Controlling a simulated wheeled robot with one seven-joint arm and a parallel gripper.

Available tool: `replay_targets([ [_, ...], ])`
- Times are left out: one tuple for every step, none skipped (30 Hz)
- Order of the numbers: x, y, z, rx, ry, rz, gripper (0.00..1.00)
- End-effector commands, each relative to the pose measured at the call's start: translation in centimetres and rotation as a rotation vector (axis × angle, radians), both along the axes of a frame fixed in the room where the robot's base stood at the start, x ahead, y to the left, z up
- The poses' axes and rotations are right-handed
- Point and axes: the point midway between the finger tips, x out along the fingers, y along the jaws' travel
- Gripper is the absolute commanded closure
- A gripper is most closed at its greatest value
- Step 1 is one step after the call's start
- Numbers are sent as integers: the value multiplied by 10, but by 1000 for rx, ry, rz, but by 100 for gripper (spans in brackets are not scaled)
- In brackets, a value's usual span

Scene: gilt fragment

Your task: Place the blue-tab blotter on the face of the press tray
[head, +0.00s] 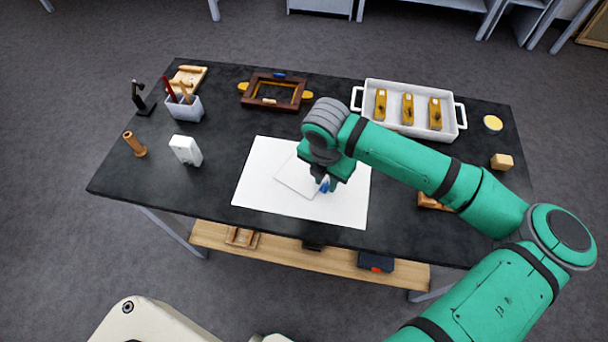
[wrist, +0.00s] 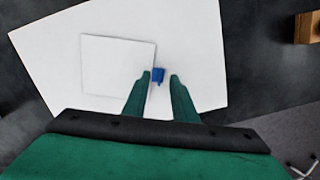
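The blotter is a thin white square (head: 297,178) with a blue tab, lying flat on a larger white sheet (head: 255,185). It also shows in the wrist view (wrist: 115,65), its blue tab (wrist: 158,75) at its right edge. My gripper (wrist: 160,77) is open, with one finger on each side of the tab and a small gap at both. In the head view my gripper (head: 321,183) is low over the sheet's right part and hides part of the blotter. A dark wooden frame-like tray (head: 243,99) with yellow side handles lies at the back; I cannot tell if it is the press tray.
A white handled tray (head: 373,121) holding several gold pieces stands back right. A pen cup (head: 186,110), a white block (head: 185,150) and a wooden peg (head: 134,144) stand left. A wooden block (head: 501,161) is at right. Dark table (head: 220,140) is clear between sheet and frame.

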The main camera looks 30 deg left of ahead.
Motion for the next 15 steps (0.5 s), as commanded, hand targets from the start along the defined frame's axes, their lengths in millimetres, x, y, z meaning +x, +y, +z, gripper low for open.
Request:
replay_targets([
  [0,0,-4,0,1,0,75],
  [1,0,-6,0,1,0,75],
  [1,0,-8,1,1,0,75],
  [1,0,-9,1,1,0,75],
  [1,0,-9,1,0,0,75],
  [1,0,-10,1,0,0,75],
  [1,0,-10,1,0,0,75],
  [1,0,-9,1,0,0,75],
  [1,0,-9,1,0,0,75],
  [1,0,-9,1,0,0,75],
  [1,0,-9,1,0,0,80],
  [1,0,-9,1,0,0,89],
  [1,0,-9,1,0,0,96],
  [1,0,-9,1,0,0,100],
  [1,0,-9,1,0,0,100],
])
